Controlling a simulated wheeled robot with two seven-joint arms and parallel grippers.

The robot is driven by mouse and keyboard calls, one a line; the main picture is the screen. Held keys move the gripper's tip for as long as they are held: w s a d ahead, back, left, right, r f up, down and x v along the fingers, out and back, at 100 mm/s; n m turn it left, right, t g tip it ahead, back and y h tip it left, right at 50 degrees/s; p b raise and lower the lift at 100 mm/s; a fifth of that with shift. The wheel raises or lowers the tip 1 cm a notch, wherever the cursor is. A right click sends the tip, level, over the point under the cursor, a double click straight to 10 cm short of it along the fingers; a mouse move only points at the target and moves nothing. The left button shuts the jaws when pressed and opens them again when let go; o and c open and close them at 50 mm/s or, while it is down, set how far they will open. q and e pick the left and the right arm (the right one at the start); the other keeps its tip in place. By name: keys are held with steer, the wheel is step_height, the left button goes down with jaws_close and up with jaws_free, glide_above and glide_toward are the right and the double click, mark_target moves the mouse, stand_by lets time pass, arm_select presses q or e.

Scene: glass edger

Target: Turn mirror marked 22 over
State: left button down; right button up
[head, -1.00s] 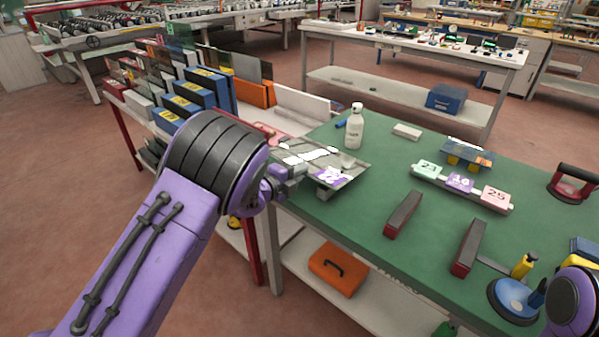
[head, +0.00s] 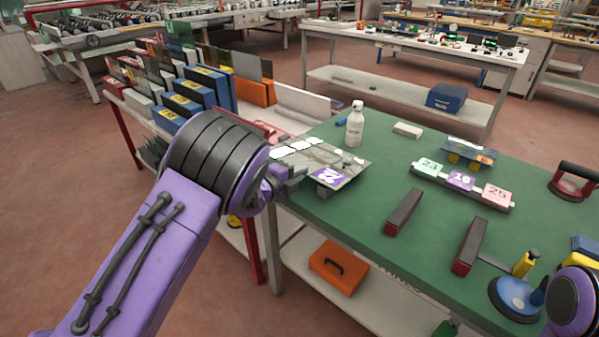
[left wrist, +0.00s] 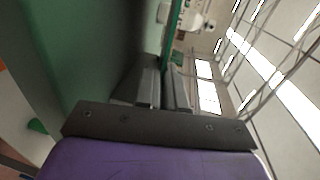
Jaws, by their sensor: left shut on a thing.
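The mirror (head: 345,163) is a thin grey plate with bright reflections on its upper face. It is held over the left end of the green table, roughly flat with a slight tilt. Its purple label (head: 327,178) at the near edge has white figures that look like 22, hard to read at this angle. My left gripper (head: 290,182) is shut on the mirror's left edge. In the left wrist view its fingers (left wrist: 165,90) show close up; the wide bright area right of them may be reflection or ceiling. My right gripper is out of view.
The green table (head: 365,225) carries a white bottle (head: 354,125) behind the mirror, two dark red-ended bars (head: 403,212), a rack with labelled tags (head: 461,181) and a blue suction cup (head: 515,299). A rack of upright panels (head: 200,95) stands at left.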

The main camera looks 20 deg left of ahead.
arm_select(q)
steer(key=shift+f, duration=0.1)
steer(key=c, duration=1.1)
jaws_free()
steer(key=shift+c, duration=0.2)
steer(key=shift+f, duration=0.15)
steer(key=b+v, duration=0.2)
steer(key=v, duration=0.8)
steer(key=shift+s, duration=0.2)
